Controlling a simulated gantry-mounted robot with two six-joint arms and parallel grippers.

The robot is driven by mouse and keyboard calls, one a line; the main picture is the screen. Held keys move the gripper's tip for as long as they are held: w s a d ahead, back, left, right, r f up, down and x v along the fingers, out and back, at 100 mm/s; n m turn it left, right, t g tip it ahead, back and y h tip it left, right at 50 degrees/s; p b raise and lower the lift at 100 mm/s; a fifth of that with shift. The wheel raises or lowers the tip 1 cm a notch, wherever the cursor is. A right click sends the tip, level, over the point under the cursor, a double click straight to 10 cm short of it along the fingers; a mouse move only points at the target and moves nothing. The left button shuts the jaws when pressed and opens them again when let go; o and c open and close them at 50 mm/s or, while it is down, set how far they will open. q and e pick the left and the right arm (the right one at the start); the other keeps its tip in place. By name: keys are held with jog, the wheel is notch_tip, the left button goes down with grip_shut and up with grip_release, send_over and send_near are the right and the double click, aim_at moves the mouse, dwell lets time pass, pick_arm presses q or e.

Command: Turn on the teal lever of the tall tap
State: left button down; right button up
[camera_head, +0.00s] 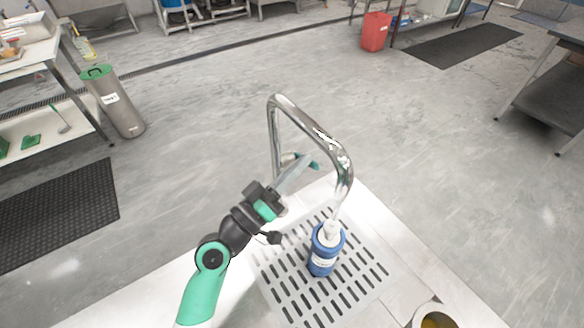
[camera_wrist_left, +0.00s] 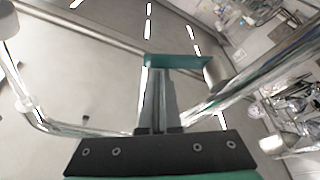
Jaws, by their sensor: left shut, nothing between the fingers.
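The tall chrome tap (camera_head: 300,118) rises behind the slotted drain plate and arches over toward the front right. Its teal lever (camera_head: 314,165) shows low beside the tap's upright. My left gripper (camera_head: 305,161) reaches in from the left with its fingers shut and empty, the tips right at the lever. In the left wrist view the teal lever (camera_wrist_left: 178,61) lies across the ends of my shut fingers (camera_wrist_left: 165,75). I cannot tell whether they touch it. The chrome pipe (camera_wrist_left: 262,82) also shows there. My right gripper is not in view.
A blue cylinder with a white top (camera_head: 325,252) stands on the drain plate (camera_head: 285,298) under the spout. A round container with yellowish contents (camera_head: 434,318) is at the bottom right. A grey bin (camera_head: 121,108) and red bin (camera_head: 375,33) stand on the floor beyond.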

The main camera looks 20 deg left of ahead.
pick_arm(q)
jog(key=shift+w, duration=0.1)
dwell(0.3)
jog(key=s+d+r+p, duration=0.3)
jog(key=s+r+p, duration=0.9)
jog(key=s+r, duration=0.1)
jog(key=shift+s+p, duration=0.35)
jog(key=shift+s, duration=0.05)
